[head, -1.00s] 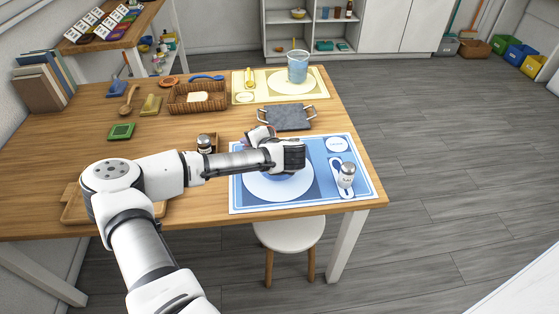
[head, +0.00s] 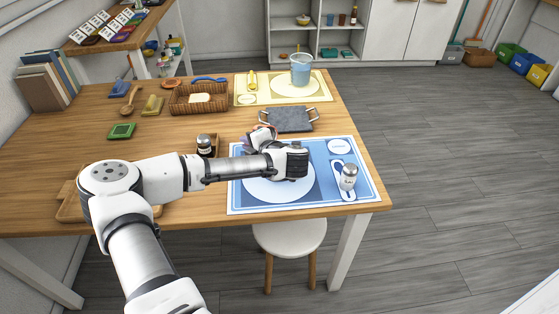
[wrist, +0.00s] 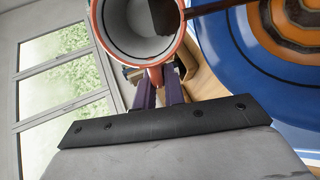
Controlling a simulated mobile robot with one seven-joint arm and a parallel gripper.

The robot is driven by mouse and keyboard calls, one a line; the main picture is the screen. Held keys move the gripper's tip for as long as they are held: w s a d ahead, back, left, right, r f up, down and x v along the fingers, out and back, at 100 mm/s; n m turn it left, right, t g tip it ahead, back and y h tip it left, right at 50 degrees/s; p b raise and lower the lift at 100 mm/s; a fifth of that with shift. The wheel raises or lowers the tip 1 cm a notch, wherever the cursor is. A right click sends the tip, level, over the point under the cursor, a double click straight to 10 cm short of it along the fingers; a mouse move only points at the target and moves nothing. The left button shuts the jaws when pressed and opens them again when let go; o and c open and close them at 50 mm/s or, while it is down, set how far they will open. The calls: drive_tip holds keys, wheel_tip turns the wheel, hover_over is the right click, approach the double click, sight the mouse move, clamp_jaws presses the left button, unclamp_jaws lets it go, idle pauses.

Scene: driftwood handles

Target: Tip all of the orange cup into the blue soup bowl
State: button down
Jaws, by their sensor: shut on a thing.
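The orange cup (wrist: 138,28) shows in the wrist view with its mouth facing the camera, tilted over. Its inside is pale grey, with a dark patch of contents near the right side. A dark brown streak (wrist: 215,8) runs from its rim to the upper right, over the blue soup bowl (wrist: 225,50). The bowl has orange and dark rings inside. My gripper (wrist: 158,92) is shut on the cup's handle. In the head view my wrist hides the cup and most or all of the bowl above the blue placemat (head: 240,202).
A salt shaker (head: 348,177) stands on the placemat's right side. A grey tray with handles (head: 288,119) lies behind. A glass of blue liquid (head: 300,70) and a basket (head: 198,98) stand farther back.

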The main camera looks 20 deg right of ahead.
drive_tip(key=shift+r+t+b, duration=0.1)
drive_tip(key=shift+t+b, duration=0.2)
drive_tip(key=shift+b, duration=0.45)
drive_tip(key=shift+s+d+r+t+y+b, duration=0.15)
drive_tip(key=shift+s+r+t+b, duration=0.3)
drive_tip(key=shift+b, duration=0.35)
drive_tip(key=shift+s+d+r+t+y+b, duration=0.15)
drive_tip(key=shift+s+r+t+b, duration=0.3)
drive_tip(key=shift+b, duration=0.3)
